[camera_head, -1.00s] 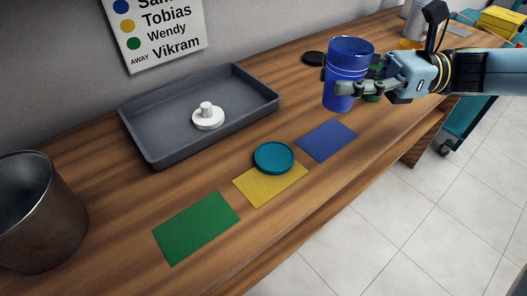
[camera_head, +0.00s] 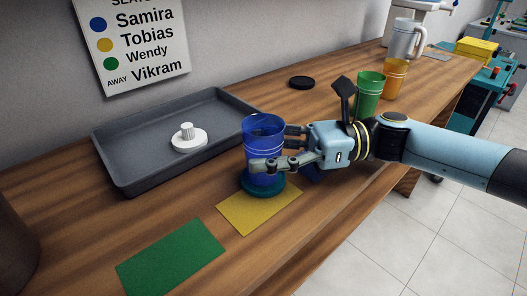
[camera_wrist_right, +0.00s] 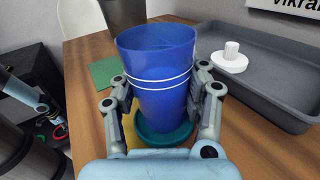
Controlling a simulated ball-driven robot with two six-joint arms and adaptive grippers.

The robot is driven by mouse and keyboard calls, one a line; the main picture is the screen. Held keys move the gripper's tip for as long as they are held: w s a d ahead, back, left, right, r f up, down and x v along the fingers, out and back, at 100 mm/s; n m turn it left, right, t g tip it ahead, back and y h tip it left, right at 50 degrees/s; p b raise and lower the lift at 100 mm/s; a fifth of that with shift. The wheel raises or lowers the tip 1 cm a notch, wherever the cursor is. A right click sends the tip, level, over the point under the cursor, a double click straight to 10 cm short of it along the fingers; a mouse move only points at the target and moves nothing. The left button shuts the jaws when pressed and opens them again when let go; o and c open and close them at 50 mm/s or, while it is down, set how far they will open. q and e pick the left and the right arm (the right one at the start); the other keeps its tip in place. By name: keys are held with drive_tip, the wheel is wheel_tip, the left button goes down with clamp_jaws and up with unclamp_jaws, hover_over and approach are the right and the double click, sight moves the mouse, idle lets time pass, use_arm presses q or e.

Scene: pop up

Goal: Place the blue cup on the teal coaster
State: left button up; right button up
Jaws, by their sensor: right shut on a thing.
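The blue cup (camera_head: 263,135), with pale rings, is upright between the fingers of my right gripper (camera_head: 275,150), which is shut on it. The cup is over the round teal coaster (camera_head: 260,188); its base looks at or just above the coaster, and I cannot tell whether they touch. The coaster sits at the upper edge of the yellow mat (camera_head: 258,212). In the right wrist view, the cup (camera_wrist_right: 158,58) stands between both fingers (camera_wrist_right: 163,90), with the teal coaster (camera_wrist_right: 165,138) showing below it.
A grey tray (camera_head: 130,172) with a white knobbed piece (camera_head: 189,138) lies behind the cup. A green mat (camera_head: 172,256) is at front left. The blue mat (camera_head: 312,173) is partly hidden by my gripper. Green (camera_head: 369,92) and orange (camera_head: 395,78) cups stand farther right.

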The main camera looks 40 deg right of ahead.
drive_tip(key=o, duration=1.3)
drive_tip(key=shift+f, duration=0.1)
drive_tip(key=shift+s+d, duration=0.15)
drive_tip(key=p+v, duration=0.2)
drive_tip(key=v, duration=0.9)
drive_tip(key=shift+d, duration=0.35)
drive_tip(key=shift+s, duration=0.1)
